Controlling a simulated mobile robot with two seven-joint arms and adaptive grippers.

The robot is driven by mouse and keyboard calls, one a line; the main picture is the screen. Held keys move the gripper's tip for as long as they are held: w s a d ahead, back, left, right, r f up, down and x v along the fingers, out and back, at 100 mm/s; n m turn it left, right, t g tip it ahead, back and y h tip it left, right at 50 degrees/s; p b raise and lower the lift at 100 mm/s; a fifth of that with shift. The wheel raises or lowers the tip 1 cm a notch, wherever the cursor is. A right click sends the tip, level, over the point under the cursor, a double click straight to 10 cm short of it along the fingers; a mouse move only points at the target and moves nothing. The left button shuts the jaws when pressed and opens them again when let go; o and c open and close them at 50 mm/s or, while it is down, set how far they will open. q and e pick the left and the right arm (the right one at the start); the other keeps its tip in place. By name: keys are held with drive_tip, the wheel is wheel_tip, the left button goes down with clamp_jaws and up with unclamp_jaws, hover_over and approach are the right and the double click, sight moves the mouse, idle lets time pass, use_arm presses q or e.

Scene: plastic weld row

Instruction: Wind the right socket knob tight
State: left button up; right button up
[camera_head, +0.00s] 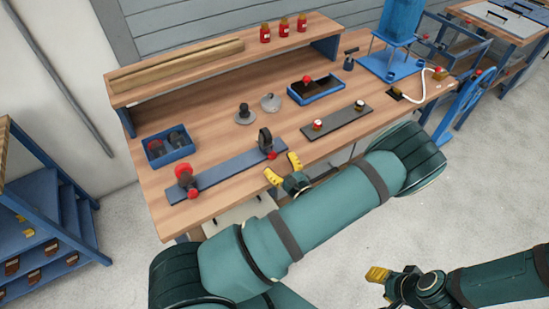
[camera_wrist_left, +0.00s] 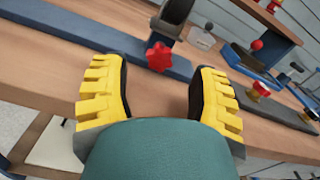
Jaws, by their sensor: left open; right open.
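The right socket (camera_head: 265,138) is a dark upright ring on the right end of a long blue rail (camera_head: 225,168). Its red, lobed knob (camera_head: 272,155) faces the table's front edge. In the left wrist view the knob (camera_wrist_left: 159,57) is just beyond and between the fingertips, not touched by them. My left gripper (camera_head: 283,168) is open and empty, its yellow fingers a little in front of the knob; it also shows in the left wrist view (camera_wrist_left: 154,88). My right gripper (camera_head: 380,279) is open and empty, low over the floor and away from the table.
A left socket with red knobs (camera_head: 187,184) stands on the rail's other end. A dark plate (camera_head: 337,124) with red-and-white knobs lies to the right. Behind are a blue bin (camera_head: 168,146), a blue tray (camera_head: 316,88) and two small round stands. My left arm crosses the table's front.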

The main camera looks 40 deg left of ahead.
sight(274, 157)
use_arm(q)
drive_tip(key=shift+x, duration=1.65)
clamp_jaws()
